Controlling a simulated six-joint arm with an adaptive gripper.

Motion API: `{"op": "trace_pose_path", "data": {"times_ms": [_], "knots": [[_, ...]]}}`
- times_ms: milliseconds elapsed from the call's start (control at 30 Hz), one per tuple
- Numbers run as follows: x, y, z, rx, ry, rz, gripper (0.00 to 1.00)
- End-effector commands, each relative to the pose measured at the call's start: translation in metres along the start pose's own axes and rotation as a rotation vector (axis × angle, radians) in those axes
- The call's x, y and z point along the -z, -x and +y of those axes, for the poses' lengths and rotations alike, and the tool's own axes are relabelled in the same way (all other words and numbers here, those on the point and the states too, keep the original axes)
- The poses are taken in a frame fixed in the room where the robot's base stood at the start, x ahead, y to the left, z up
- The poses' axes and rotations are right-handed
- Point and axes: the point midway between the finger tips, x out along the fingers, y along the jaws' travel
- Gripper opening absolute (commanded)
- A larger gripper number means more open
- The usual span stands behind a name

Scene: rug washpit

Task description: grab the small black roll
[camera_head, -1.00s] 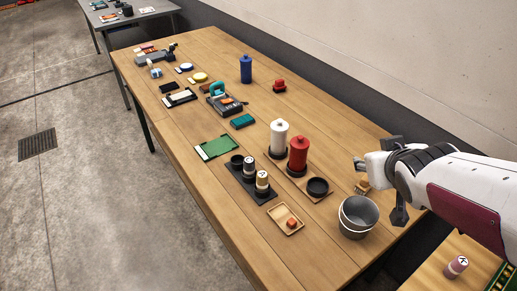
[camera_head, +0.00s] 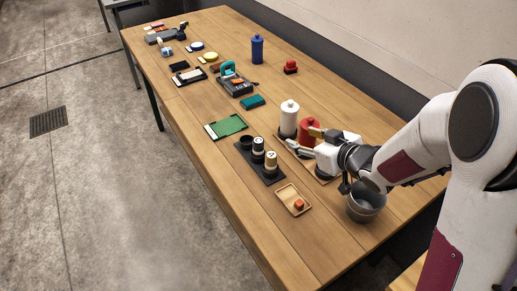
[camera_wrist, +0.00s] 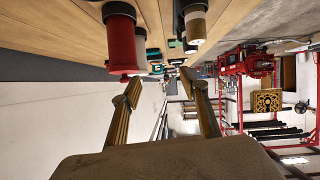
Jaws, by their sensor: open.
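A black tray (camera_head: 262,169) near the middle of the table holds several small upright rolls. One black roll (camera_head: 258,151) has a pale marked top; a tan-topped roll (camera_head: 271,163) stands in front of it, and a plain black round piece (camera_head: 246,143) stands behind. My gripper (camera_head: 303,140) is open and empty, to the right of the tray, its fingers by the red canister (camera_head: 309,125). In the wrist view the open fingers (camera_wrist: 160,82) show with nothing between them at the tips. A red canister (camera_wrist: 122,40) and a tan-banded roll (camera_wrist: 194,24) show beyond them.
A metal bucket (camera_head: 366,207) stands below my wrist. A wooden tray (camera_head: 286,197) with a red piece lies in front, and a green board (camera_head: 226,126) lies behind. The table's front left is clear.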

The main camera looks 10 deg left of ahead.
Motion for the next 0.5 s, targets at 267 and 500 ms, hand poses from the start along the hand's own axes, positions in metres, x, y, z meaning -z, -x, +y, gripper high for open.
{"op": "trace_pose_path", "data": {"times_ms": [267, 500], "knots": [[-0.014, -0.027, -0.041, 0.16, -0.022, 0.071, 0.44], [-0.016, -0.031, -0.051, 0.198, -0.03, 0.09, 0.44]]}}
